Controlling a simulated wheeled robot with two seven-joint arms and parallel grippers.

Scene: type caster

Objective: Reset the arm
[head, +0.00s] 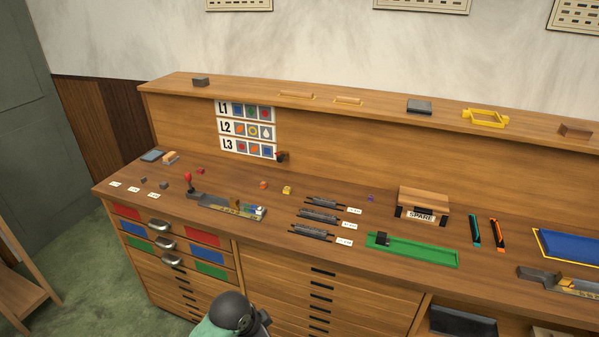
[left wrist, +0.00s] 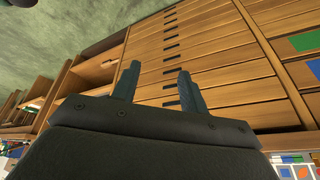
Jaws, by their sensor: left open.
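My left gripper (left wrist: 155,85) shows in the left wrist view with its two dark fingers apart and nothing between them. It hangs in front of the wooden drawer fronts (left wrist: 200,45), clear of the worktop. In the head view only a dark rounded joint of my arm (head: 234,312) shows at the bottom, in front of the cabinet; the gripper itself is not visible there. My right gripper is in neither view.
The wooden workbench (head: 330,275) holds several small parts, a red-knobbed lever (head: 188,180), a green tray (head: 425,253), a blue tray (head: 572,246) and a SPARE box (head: 424,199). A raised shelf (head: 370,104) runs behind. Green floor (head: 110,290) is open at left.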

